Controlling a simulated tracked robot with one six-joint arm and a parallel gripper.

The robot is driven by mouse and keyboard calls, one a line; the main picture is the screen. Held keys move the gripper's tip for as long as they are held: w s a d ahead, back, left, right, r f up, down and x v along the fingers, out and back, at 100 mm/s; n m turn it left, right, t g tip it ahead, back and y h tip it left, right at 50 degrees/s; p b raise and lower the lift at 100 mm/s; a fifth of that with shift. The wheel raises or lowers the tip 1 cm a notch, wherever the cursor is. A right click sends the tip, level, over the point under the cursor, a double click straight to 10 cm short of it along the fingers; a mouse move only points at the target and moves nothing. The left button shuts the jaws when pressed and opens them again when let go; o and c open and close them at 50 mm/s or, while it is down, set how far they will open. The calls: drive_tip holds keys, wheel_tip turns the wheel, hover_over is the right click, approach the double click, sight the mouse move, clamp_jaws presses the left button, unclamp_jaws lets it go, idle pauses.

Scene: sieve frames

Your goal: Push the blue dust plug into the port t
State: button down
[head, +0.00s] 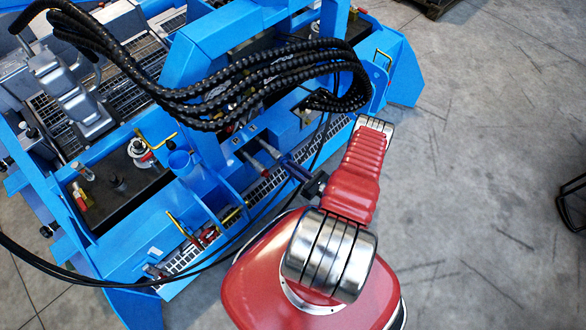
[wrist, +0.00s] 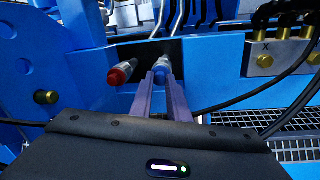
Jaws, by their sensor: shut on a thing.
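My gripper (wrist: 162,82) is shut on the blue dust plug (wrist: 162,68), which shows between the two fingertips. The plug is in front of the blue machine's wall, close to a dark opening with silver pipes. Whether it touches a port behind it is hidden by the plug and fingers. I cannot make out a port marked t. In the head view my gripper (head: 293,168) reaches left from my red arm towards the machine's front, and the plug is too small to tell there.
A silver coupling with a red cap (wrist: 122,71) sticks out just left of my fingers. A black cable (wrist: 235,102) passes behind my fingers. Thick black hoses (head: 215,95) arch over the machine.

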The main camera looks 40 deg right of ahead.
drive_tip(key=shift+w, duration=0.6)
drive_tip(key=c, duration=1.6)
unclamp_jaws()
drive_tip(key=shift+s, duration=0.15)
drive_tip(key=shift+s+d+f, duration=0.1)
drive_tip(key=shift+s+d, duration=0.15)
drive_tip(key=shift+s, duration=2)
drive_tip(key=shift+s+d+f, duration=0.1)
drive_tip(key=shift+s+d, duration=0.2)
drive_tip(key=shift+s, duration=1.95)
drive_tip(key=shift+s+d+f, duration=0.1)
drive_tip(key=shift+s+d, duration=0.15)
drive_tip(key=shift+s, duration=2)
